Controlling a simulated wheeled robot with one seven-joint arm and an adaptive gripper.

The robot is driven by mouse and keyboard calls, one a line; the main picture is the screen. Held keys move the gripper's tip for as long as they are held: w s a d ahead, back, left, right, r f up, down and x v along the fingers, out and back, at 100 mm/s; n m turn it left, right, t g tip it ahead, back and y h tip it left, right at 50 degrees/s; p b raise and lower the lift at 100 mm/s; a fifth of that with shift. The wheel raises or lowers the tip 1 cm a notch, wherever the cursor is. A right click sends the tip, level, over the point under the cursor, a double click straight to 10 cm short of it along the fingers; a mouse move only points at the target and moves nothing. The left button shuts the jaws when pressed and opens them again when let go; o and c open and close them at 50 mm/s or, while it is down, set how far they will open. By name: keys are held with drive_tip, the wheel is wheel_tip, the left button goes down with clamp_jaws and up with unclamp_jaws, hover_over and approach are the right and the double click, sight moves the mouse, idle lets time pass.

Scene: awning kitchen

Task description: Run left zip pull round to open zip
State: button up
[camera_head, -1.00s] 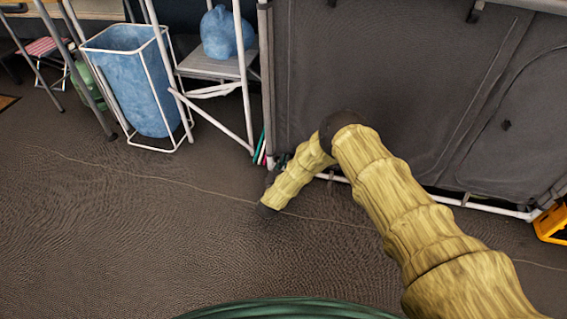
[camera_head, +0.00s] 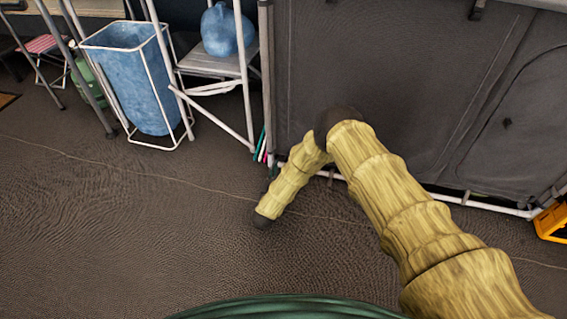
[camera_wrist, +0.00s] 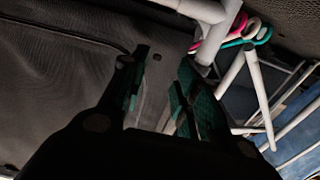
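The grey fabric cabinet front (camera_head: 390,80) stands across the right of the head view. Thin curved zip lines (camera_head: 488,85) run down its right part, with a small dark tab (camera_head: 507,122) on the rightmost panel. In the wrist view, the fabric (camera_wrist: 50,75) fills the left, with a dark curved seam or zip along its top. My gripper (camera_wrist: 163,60) is open there, its two fingers apart with grey fabric showing between them. I cannot make out the left zip pull or tell whether a finger touches it. In the head view my arm hides most of the gripper.
A white tube frame (camera_wrist: 200,10) with pink and green loops (camera_wrist: 250,32) is close to the fingers. A blue bin (camera_head: 135,85) in a white frame and a rack with a blue jug (camera_head: 222,32) stand left. A yellow crate (camera_head: 552,222) is far right.

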sight(286, 158)
drive_tip(key=v, duration=0.6)
drive_tip(key=shift+s, duration=0.35)
drive_tip(key=shift+a, duration=0.15)
drive_tip(key=shift+w+d+f+b, duration=0.25)
drive_tip(key=shift+w+b, duration=0.3)
drive_tip(key=shift+b, duration=0.35)
drive_tip(key=shift+b+x, duration=0.8)
drive_tip(key=shift+b, duration=0.3)
drive_tip(key=b+x, duration=0.2)
drive_tip(key=x, duration=0.3)
drive_tip(key=b+x, duration=0.3)
drive_tip(key=x, duration=0.1)
drive_tip(key=shift+w+d+r+b, duration=0.1)
drive_tip(key=shift+w+d+b, duration=0.2)
drive_tip(key=shift+d+b, duration=0.05)
drive_tip(key=shift+b+x, duration=0.35)
drive_tip(key=shift+x, duration=0.45)
drive_tip(key=shift+r, duration=0.15)
drive_tip(key=shift+c, duration=0.3)
clamp_jaws()
